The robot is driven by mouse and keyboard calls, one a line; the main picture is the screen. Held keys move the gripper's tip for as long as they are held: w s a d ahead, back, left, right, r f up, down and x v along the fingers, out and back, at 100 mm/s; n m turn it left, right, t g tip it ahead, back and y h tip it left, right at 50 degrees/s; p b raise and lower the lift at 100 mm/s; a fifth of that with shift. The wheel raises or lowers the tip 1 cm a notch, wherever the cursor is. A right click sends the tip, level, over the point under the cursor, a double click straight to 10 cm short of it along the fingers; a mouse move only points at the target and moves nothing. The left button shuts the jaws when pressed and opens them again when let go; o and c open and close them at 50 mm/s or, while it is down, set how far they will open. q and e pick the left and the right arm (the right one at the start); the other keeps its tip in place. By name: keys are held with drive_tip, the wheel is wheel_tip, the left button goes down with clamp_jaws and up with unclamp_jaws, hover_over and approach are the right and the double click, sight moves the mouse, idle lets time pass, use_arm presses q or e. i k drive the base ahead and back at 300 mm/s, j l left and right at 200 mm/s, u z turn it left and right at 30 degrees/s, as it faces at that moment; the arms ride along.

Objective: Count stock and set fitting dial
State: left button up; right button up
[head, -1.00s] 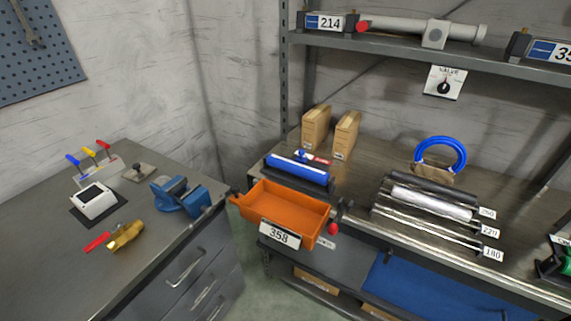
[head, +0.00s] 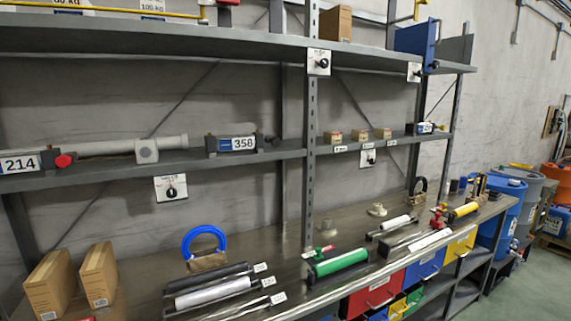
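Several white plates with black dials hang on the shelf edges: one below the middle shelf at left (head: 170,188), one on the upper shelf edge (head: 319,63), one further right on it (head: 414,72), and one below the small cartons (head: 367,158). Their printed words are too small to read. On the middle shelf, a grey tube fitting (head: 147,149) lies between a holder marked 214 (head: 20,163) and a holder marked 358 (head: 237,144). Several small brown cartons (head: 359,135) stand in a row to the right. Neither of my grippers is in view.
The bench (head: 225,285) carries two brown boxes (head: 99,273), a blue ring (head: 204,240), black and white rollers (head: 213,290), a green roller (head: 340,263) and a yellow roller (head: 464,210). Red (head: 376,292) and blue (head: 424,268) drawers sit below. Open floor (head: 530,285) lies at right.

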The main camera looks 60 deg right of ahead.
sight(372, 162)
drive_tip(key=z, duration=2.45)
